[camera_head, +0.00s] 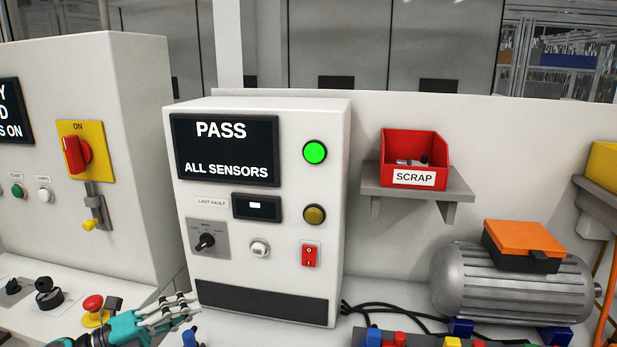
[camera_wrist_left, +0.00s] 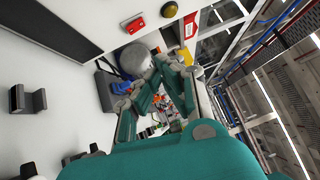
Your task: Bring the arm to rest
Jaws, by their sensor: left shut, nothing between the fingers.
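My left gripper (camera_head: 180,306) is at the bottom of the head view, left of centre, in front of the lower left part of the white test cabinet (camera_head: 185,235). Its teal arm comes in from the bottom left. The gripper is shut and empty. In the left wrist view the teal and grey fingers (camera_wrist_left: 155,88) reach up from the teal hand. I cannot tell from these views whether the fingers touch anything. My right gripper is in neither view.
The cabinet screen (camera_head: 224,150) reads PASS, ALL SENSORS, beside a lit green lamp (camera_head: 315,153). A red emergency button (camera_head: 94,305) stands left of my gripper. A red SCRAP bin (camera_head: 412,150) sits on a shelf, above and left of a grey motor (camera_head: 505,290). Cables lie on the bench.

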